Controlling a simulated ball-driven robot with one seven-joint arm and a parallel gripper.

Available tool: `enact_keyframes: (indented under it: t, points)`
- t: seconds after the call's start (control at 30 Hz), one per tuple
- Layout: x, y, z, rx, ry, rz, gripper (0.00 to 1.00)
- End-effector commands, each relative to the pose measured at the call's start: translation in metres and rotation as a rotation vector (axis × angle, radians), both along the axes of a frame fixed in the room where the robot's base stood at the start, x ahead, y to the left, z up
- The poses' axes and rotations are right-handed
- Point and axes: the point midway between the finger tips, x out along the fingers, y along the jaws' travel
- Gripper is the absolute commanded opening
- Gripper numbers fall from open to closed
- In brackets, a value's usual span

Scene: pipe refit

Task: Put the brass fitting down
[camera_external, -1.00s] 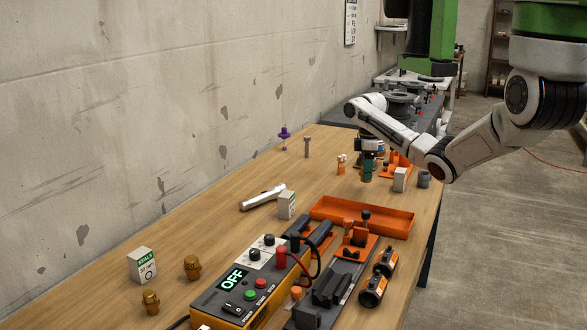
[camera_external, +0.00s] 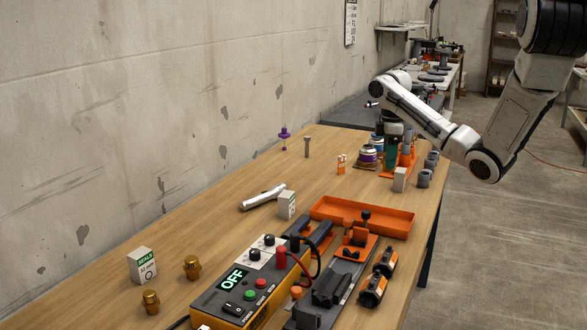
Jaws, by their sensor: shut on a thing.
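My gripper (camera_external: 391,160) is at the far right part of the bench, among several small parts, with its teal fingers pointing down. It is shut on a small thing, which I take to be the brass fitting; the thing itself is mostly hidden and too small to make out. I cannot tell whether it touches the bench. Two other brass fittings stand at the near left of the bench: one (camera_external: 191,267) beside the seals box, the other (camera_external: 150,301) nearer the front.
Close to my gripper are a purple-and-white round part (camera_external: 367,156), an orange stand (camera_external: 406,158), a small white box (camera_external: 399,179) and grey cylinders (camera_external: 425,178). An orange tray (camera_external: 362,216) lies nearer.

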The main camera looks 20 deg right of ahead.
Motion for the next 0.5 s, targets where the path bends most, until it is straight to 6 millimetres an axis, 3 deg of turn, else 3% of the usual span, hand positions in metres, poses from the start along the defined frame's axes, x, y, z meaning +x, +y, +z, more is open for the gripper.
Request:
enact_keyframes:
  t: [0.2, 0.5]
  points:
    - [-0.0099, 0.0005, 0.0055, 0.001, -0.001, 0.0, 0.14]
    - [-0.0078, 0.0064, 0.0042, -0.001, -0.004, 0.015, 0.14]
